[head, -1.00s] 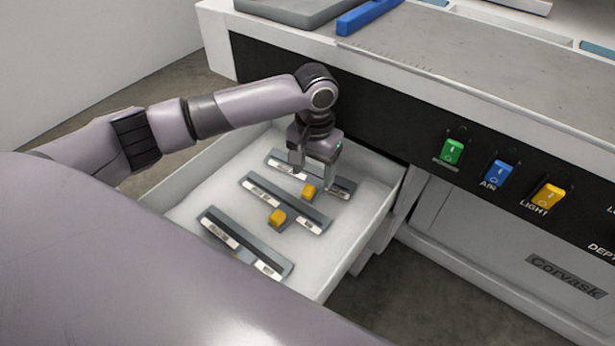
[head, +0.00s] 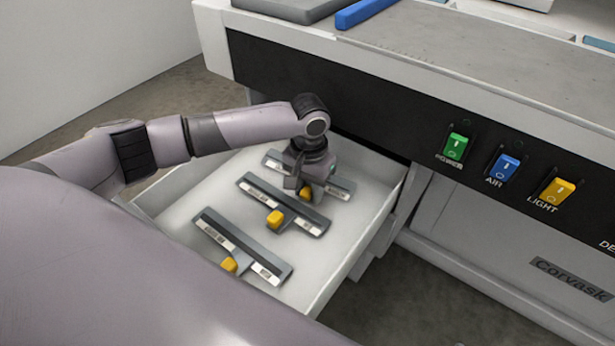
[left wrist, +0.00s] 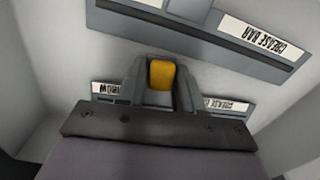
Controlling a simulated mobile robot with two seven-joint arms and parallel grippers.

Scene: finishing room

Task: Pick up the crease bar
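Three grey bars with white labels and yellow knobs lie side by side in an open drawer. The rear crease bar (head: 340,187) is under my left gripper (head: 303,191), whose fingers stand close against both sides of its yellow knob. The left wrist view shows this knob (left wrist: 161,74) between the fingers; the bar's labels are upside down and partly hidden. The middle bar (head: 257,186) shows in the left wrist view (left wrist: 205,38) with a "CREASE BAR" label. The front bar (head: 240,238) is nearest me. I cannot tell whether the rear bar is lifted. My right gripper is not in view.
The white drawer (head: 168,208) has walls around the bars. The bench top (head: 440,50) overhangs behind my left gripper, with a blue bar (head: 365,12) on it. Green, blue and yellow switches sit on the dark front panel (head: 400,128) to the right.

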